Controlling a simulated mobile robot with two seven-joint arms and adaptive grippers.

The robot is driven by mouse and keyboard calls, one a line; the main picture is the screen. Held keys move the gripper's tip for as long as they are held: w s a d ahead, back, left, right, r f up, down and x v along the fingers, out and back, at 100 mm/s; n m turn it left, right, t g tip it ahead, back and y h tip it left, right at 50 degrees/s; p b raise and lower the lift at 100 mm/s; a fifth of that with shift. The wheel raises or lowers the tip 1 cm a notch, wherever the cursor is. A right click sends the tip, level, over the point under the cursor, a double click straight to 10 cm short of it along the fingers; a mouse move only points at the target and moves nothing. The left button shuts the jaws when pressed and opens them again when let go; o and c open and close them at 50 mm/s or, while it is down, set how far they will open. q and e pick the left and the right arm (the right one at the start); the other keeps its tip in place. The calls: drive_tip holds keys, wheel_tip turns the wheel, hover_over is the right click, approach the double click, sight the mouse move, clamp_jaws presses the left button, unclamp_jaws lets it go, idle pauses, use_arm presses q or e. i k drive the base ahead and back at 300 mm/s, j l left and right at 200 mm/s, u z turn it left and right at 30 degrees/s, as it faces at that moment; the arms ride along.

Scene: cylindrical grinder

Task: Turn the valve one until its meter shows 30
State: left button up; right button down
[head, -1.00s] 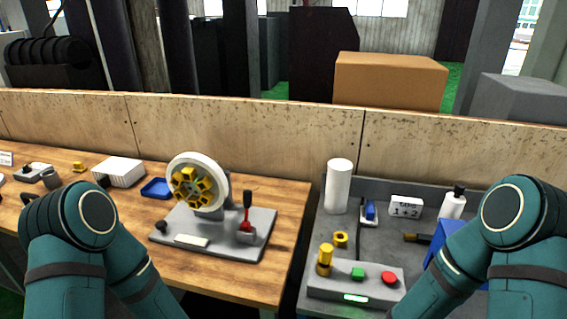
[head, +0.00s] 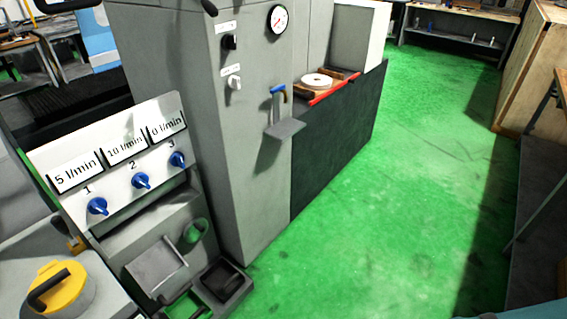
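A tilted white panel (head: 64,144) stands at the left of the head view. It carries three blue valves numbered 1, 2 and 3. Valve one (head: 97,206) is the leftmost, and the meter above it (head: 75,172) reads 5 l/min. Valve two (head: 141,181) sits under a meter (head: 125,147) that appears to read 10 l/min. Valve three (head: 178,160) sits under a meter (head: 166,125) reading 0 l/min. Neither of my grippers is in view. Nothing touches the valves.
A tall grey cabinet (head: 190,110) with a round gauge (head: 278,20) stands right of the panel. A yellow lidded container (head: 66,290) is at the lower left. Grey trays (head: 222,282) lie below the panel. Open green floor (head: 400,200) lies to the right, with benches along its edge.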

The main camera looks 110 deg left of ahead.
sight(98, 206)
drive_tip(key=u, duration=5.1)
